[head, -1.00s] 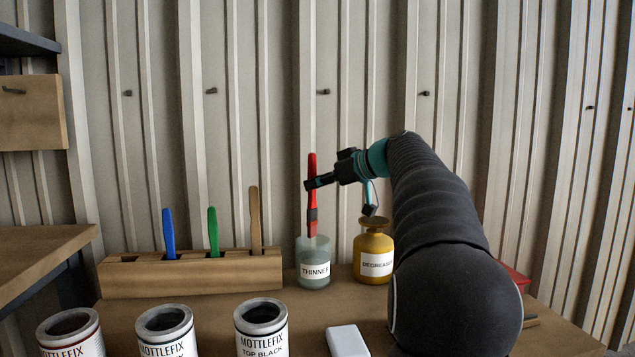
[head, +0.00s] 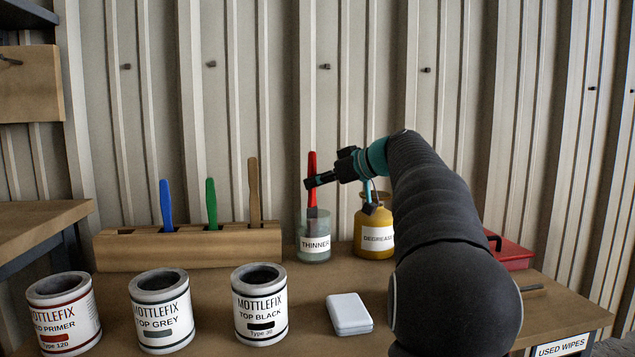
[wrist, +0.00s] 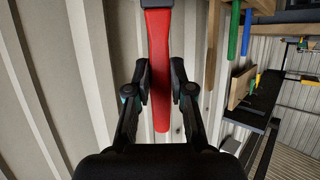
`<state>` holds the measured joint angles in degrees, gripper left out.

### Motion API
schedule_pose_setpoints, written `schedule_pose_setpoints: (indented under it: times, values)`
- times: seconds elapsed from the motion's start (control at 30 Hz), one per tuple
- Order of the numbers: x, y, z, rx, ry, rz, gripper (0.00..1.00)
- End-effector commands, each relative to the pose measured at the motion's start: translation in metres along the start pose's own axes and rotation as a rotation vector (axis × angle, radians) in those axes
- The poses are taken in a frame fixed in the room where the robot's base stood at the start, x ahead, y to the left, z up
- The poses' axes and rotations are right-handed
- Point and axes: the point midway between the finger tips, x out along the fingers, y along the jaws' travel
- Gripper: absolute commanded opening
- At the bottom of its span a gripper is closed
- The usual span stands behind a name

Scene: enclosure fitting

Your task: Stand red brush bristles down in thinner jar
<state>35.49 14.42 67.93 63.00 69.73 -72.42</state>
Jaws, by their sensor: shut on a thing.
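The red brush (head: 312,166) is upright, handle up, with my gripper (head: 312,183) shut on its handle. Its lower part is inside the mouth of the clear glass jar labelled THINNER (head: 314,243). The bristles are hard to make out through the glass, and I cannot tell whether they touch the bottom. In the wrist view, the red handle (wrist: 158,60) lies between the two fingers of my gripper (wrist: 162,88), and the dark ferrule shows at the top edge.
A yellow DEGREASER bottle (head: 374,238) stands close right of the jar. A wooden rack (head: 190,252) with blue, green and plain wooden handles stands left. Several paint cans (head: 260,320) and a white box (head: 349,314) are in front. A red box (head: 510,253) is at the right.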

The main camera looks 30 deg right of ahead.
Motion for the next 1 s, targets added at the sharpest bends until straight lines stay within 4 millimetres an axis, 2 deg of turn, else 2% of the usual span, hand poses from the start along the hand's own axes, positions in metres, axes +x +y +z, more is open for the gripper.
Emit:
schedule_pose_setpoints:
  times: [0.47, 0.5, 0.6, 1.0]
  values:
    - [0.0017, 0.0001, 0.0045, 0.0, 0.0, 0.0, 0.0]
    - [0.0016, 0.0001, 0.0045, 0.0, 0.0, 0.0, 0.27]
    - [0.0016, 0.0001, 0.0045, 0.0, 0.0, 0.0, 0.51]
    - [-0.0044, 0.0007, 0.0046, 0.0, 0.0, 0.002, 0.51]
